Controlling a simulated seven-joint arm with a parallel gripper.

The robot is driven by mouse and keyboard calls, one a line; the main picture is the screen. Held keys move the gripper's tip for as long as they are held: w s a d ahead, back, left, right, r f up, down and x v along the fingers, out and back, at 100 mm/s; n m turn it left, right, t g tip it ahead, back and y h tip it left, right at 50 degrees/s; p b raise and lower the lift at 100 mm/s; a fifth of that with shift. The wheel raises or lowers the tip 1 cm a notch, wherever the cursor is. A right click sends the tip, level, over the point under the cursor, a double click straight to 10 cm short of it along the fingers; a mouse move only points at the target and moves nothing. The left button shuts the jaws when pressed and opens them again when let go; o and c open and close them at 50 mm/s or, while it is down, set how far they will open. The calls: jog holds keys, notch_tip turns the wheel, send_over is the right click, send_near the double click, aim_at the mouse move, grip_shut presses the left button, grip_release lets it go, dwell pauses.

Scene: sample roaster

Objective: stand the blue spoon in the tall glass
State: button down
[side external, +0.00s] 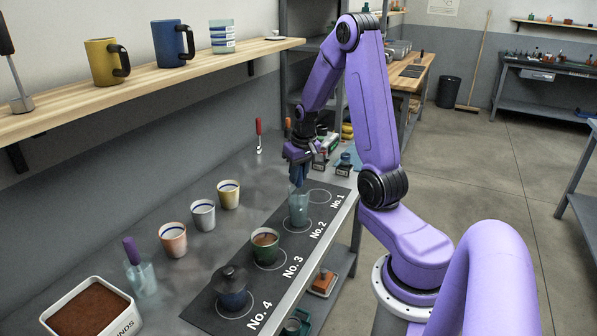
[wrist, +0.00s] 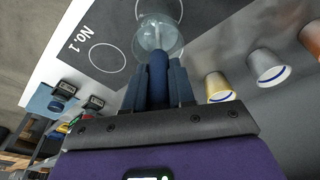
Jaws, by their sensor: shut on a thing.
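My gripper (side external: 298,166) is shut on the blue handle of the blue spoon (wrist: 157,72), which runs out between the fingertips (wrist: 157,92). In the side view the handle hangs upright just above the rim of the tall clear glass (side external: 299,211). The glass stands on the No. 2 circle of the dark mat. In the wrist view the spoon's thin pale stem overlaps the mouth of the glass (wrist: 143,38). I cannot tell how deep the spoon reaches or whether it touches the glass. The spoon's lower end is not clear.
The No. 1 circle (wrist: 108,58) is empty. A cup of brown contents (side external: 265,243) and a dark lidded pot (side external: 231,289) stand nearer along the mat. Several striped cups (side external: 203,214) stand left. Another glass (side external: 141,279) holds a purple-handled tool. A grounds tray (side external: 55,321) sits front left.

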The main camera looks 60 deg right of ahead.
jog(key=c, duration=0.9)
grip_release()
jog(key=shift+o, duration=0.2)
notch_tip(320, 180, up, 17)
jog(key=s+a, duration=0.1)
jog(key=s, duration=0.2)
jog(key=shift+a, duration=0.35)
